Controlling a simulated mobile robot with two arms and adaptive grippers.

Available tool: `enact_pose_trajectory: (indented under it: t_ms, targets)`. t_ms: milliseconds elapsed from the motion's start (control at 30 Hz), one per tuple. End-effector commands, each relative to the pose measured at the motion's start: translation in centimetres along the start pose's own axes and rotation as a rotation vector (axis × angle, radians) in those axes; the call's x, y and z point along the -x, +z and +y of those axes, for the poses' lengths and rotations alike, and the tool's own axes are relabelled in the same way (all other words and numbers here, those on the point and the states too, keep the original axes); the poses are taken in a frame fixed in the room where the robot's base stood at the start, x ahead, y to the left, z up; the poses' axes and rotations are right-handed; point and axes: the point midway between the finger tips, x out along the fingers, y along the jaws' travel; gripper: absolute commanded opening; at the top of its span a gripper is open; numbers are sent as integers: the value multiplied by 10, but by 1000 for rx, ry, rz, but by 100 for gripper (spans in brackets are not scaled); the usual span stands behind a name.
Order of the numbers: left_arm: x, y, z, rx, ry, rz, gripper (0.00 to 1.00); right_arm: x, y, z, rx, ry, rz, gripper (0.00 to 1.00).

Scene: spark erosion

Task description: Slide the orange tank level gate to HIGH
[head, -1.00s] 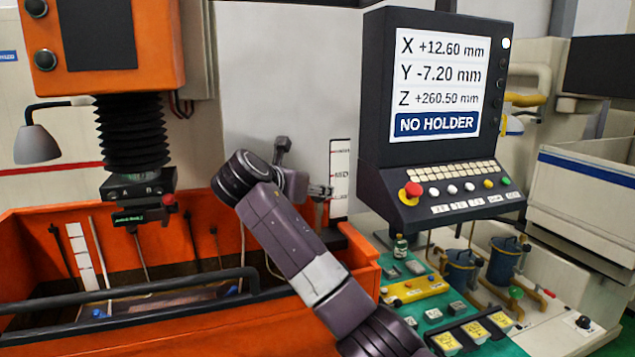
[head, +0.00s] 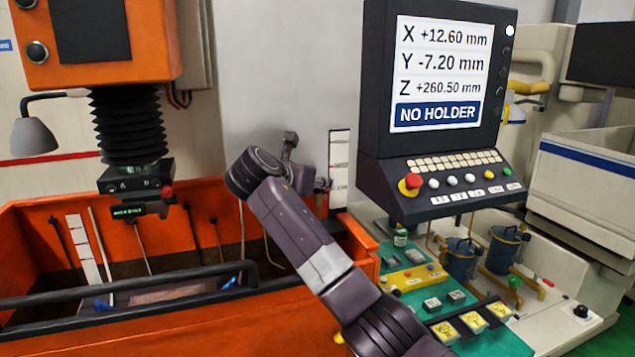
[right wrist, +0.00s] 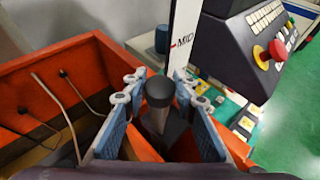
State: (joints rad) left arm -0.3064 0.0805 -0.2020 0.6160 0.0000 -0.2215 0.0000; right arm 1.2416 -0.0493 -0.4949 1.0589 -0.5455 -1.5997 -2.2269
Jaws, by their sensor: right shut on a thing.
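The orange tank (head: 362,262) stands at the left. A white level scale (head: 339,150) rises at its back right corner; its MID mark shows in the right wrist view (right wrist: 183,42). My right gripper (head: 322,184) is beside the scale, near the tank's rim. In the right wrist view its blue finger pads are closed around a dark round-topped handle (right wrist: 158,95), apparently the level gate's. The gate plate below it is mostly hidden by the fingers. The HIGH mark is not readable here. My left gripper is not in view.
A control console (head: 438,185) with screen and red stop button overhangs just right of the scale. A green bench (head: 425,300) with small parts lies below it. The machine head (head: 135,182) hangs over the tank, and a black rail (head: 150,283) crosses its front.

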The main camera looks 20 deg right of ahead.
Motion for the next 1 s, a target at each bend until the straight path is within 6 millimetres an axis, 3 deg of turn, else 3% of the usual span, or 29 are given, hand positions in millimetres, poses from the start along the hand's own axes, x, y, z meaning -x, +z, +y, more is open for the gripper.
enact_pose_trajectory:
  t_ms: [233,500,700,1000]
  targets:
    - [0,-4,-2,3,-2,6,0,4,11,0,-2,0,-4,0]
    - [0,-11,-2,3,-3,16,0,30,75,0,-4,1,-8,0]
    - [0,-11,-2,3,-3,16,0,44,107,0,-3,1,-8,0]
    - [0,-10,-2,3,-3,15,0,47,115,0,-1,1,-6,0]
